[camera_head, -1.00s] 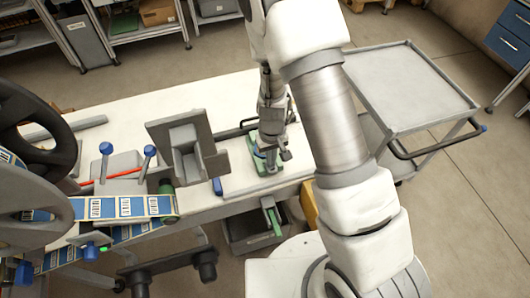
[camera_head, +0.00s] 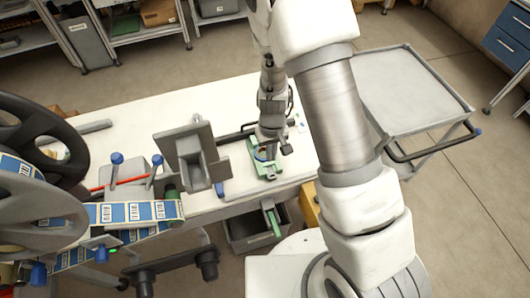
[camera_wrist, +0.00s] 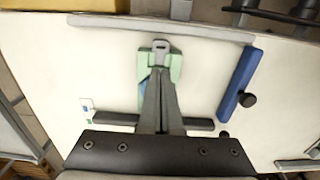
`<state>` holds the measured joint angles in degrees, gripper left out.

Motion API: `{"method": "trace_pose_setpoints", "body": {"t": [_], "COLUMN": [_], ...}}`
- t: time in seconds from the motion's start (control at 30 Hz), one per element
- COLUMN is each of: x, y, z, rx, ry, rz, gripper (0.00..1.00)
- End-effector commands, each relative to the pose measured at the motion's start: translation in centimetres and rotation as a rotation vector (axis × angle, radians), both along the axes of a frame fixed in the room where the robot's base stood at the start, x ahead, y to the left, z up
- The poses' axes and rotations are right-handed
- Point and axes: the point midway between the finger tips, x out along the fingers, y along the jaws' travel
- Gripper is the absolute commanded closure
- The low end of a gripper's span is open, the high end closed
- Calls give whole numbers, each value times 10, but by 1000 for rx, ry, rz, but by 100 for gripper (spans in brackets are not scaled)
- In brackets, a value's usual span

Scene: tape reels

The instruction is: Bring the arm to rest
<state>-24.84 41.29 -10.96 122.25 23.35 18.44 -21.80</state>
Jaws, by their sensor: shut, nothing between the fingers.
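My gripper (camera_head: 268,157) is over the white table (camera_head: 120,100), above a small green fixture (camera_head: 263,168) near the table's front edge. In the wrist view my gripper (camera_wrist: 161,48) has its fingers together and empty, pointing at the green fixture (camera_wrist: 176,66), which it partly hides. I cannot tell whether the fingertips touch the fixture. My white arm reaches across the middle of the head view.
A grey upright bracket (camera_head: 192,160) stands left of the gripper. Left of it is a machine with large reels (camera_head: 35,215) and a label strip (camera_head: 130,212). A grey cart (camera_head: 410,90) stands right. A blue-handled bar (camera_wrist: 240,85) lies beside the fixture.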

Motion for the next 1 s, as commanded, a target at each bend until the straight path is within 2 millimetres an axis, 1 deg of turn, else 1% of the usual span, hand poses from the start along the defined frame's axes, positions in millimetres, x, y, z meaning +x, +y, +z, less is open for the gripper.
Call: {"method": "trace_pose_setpoints", "body": {"t": [0.03, 0.17, 0.67, 0.77, 0.87, 0.97, 1.0], "x": [0, 0, 0, 1, 4, 7, 7], "y": [0, 0, 0, 0, 0, -1, -1], "z": [10, 18, 17, 22, 38, 69, 84], "rx": [0, 0, 0, 5, 22, 52, 65], "ry": [-1, -1, 0, -5, -19, -43, -55], "rz": [0, -1, -1, -3, -13, -33, -39], "gripper": [100, 100, 100, 100, 100, 100, 100]}}
